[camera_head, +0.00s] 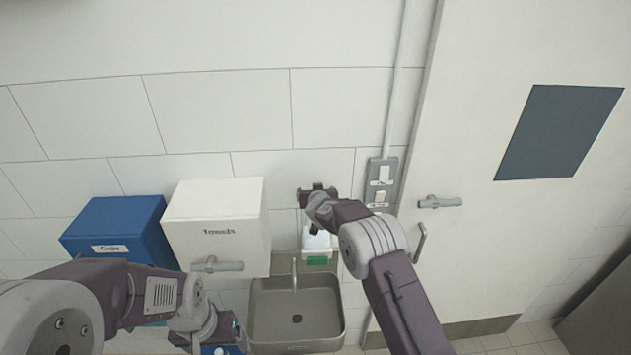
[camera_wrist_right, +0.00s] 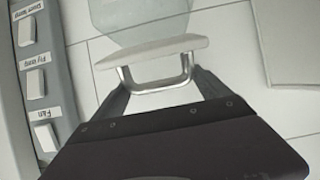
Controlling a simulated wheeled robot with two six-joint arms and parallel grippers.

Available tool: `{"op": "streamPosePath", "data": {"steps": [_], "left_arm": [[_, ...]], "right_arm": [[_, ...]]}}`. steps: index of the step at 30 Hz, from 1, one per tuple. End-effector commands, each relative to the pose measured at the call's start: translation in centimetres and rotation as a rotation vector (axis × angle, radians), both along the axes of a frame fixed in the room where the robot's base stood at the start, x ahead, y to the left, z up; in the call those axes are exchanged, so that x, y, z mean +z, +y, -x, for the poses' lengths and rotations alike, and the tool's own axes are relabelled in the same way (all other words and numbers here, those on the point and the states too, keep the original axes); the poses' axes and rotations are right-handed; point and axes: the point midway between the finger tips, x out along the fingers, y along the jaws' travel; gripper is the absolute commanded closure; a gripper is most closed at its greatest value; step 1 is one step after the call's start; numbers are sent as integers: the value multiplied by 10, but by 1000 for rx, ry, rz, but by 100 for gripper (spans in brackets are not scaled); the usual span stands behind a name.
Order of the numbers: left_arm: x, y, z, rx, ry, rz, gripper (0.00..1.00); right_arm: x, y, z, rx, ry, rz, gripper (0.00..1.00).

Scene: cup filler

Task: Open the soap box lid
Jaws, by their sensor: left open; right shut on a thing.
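The soap box (camera_head: 317,243) is a small pale box with a green patch, mounted on the wall above the sink. My right gripper (camera_head: 318,196) is just above it in the head view. In the right wrist view its fingers (camera_wrist_right: 157,84) are shut on the metal handle (camera_wrist_right: 156,86) of a white lid edge (camera_wrist_right: 150,50). A pale see-through panel (camera_wrist_right: 137,18) lies beyond that edge. The gripper hides the lid in the head view, so I cannot tell how far it is raised. My left gripper (camera_head: 210,338) is open at the bottom of the head view, away from the soap box.
A steel sink (camera_head: 262,325) with a tap (camera_head: 294,275) is below the soap box. A white towel box (camera_head: 215,215) and a blue cups box (camera_head: 115,225) are to the left. A switch panel (camera_head: 382,175) and a door (camera_head: 490,225) are to the right.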

Motion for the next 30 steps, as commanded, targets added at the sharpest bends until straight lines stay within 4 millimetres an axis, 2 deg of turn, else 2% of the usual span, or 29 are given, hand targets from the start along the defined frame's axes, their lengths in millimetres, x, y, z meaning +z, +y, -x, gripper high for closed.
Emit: {"op": "streamPosePath", "data": {"steps": [4, 15, 16, 17, 25, 30], "left_arm": [[6, 0, 0, 0, 1, 0, 17], [5, 0, 0, 0, 1, 0, 17], [5, 0, 0, 0, 1, 0, 17], [5, 0, 0, 0, 1, 0, 17], [3, 0, 0, 0, 1, 0, 17], [-14, 0, 0, 0, 1, 0, 17]], "right_arm": [[2, 1, -2, 7, 26, -8, 86], [1, 3, -3, 12, 32, -11, 86], [1, 3, -3, 12, 32, -11, 5], [1, 3, -3, 13, 32, -10, 0], [1, 3, -1, 13, 31, -9, 0], [5, 4, 12, 13, 31, -9, 0]]}}
